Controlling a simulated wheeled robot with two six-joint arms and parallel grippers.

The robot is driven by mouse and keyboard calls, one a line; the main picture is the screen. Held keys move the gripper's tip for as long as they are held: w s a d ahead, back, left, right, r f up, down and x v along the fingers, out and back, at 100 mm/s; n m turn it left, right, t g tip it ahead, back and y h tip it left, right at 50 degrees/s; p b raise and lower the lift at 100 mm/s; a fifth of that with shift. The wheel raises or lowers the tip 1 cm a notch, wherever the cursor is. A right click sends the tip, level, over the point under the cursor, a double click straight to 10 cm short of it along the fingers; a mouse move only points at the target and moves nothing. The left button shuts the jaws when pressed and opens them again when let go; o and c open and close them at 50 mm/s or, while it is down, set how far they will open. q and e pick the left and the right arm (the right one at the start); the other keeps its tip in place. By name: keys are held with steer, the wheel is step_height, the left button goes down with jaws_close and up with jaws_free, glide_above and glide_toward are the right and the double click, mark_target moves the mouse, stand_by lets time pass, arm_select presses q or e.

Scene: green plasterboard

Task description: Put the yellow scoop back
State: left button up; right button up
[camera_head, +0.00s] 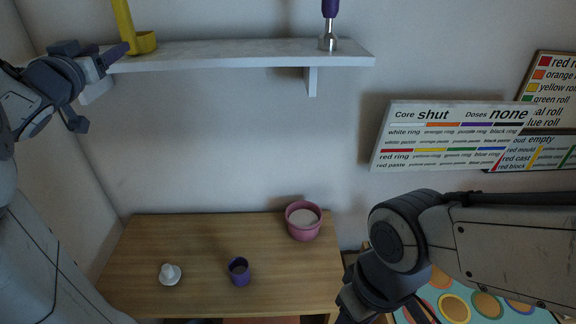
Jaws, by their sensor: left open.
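The yellow scoop (145,42) is at the left end of the white wall shelf (220,55), with its handle pointing up and out of the top of the view. Its cup end rests on or just at the shelf top. My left gripper (104,62) is open, just left of and below the scoop's lower end. A dark finger overlaps the shelf's left end near the scoop; I cannot tell whether it touches. My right gripper (352,303) is at the bottom edge, partly cut off, and its fingers are not clear.
A purple-handled metal tool (328,38) stands at the shelf's right. On the wooden table (170,235) are a pink bowl with pale contents (303,222), a purple cup (239,272) and a small white object (170,273). Label boards (450,137) are at right.

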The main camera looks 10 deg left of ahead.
arm_select(q)
steer(key=shift+g, duration=0.5)
steer(key=w+d+f, duration=0.2)
steer(key=d, duration=0.1)
steer(key=w+d+f, duration=0.1)
steer(key=d, duration=0.1)
steer(key=shift+w+f, duration=0.15)
steer(key=shift+w, duration=0.05)
steer(key=s+d+f+m+g+h, duration=0.2)
steer(key=d+f+g, duration=0.2)
steer(key=d+f, duration=0.6)
steer(key=s+d+f+m+g+h, duration=0.15)
steer(key=d+f+g, duration=0.25)
steer(key=d+f, duration=0.65)
steer(key=s+d+f+m+g, duration=0.2)
steer(key=s+d+g, duration=0.1)
steer(key=s, duration=0.5)
steer(key=s+d+f+m+g+h, duration=0.1)
steer(key=s+d+f+m+g, duration=0.1)
steer(key=s+d, duration=0.4)
steer(key=s+d+f+m+g+h, duration=0.1)
steer(key=s+d+f+m+g, duration=0.1)
steer(key=s, duration=0.8)
steer(key=d+f+g, duration=0.1)
steer(key=d+g, duration=0.1)
steer(key=d, duration=0.1)
steer(key=shift+s+f+m, duration=0.2)
steer(key=shift+f+m, duration=0.05)
steer(key=shift+m, duration=0.1)
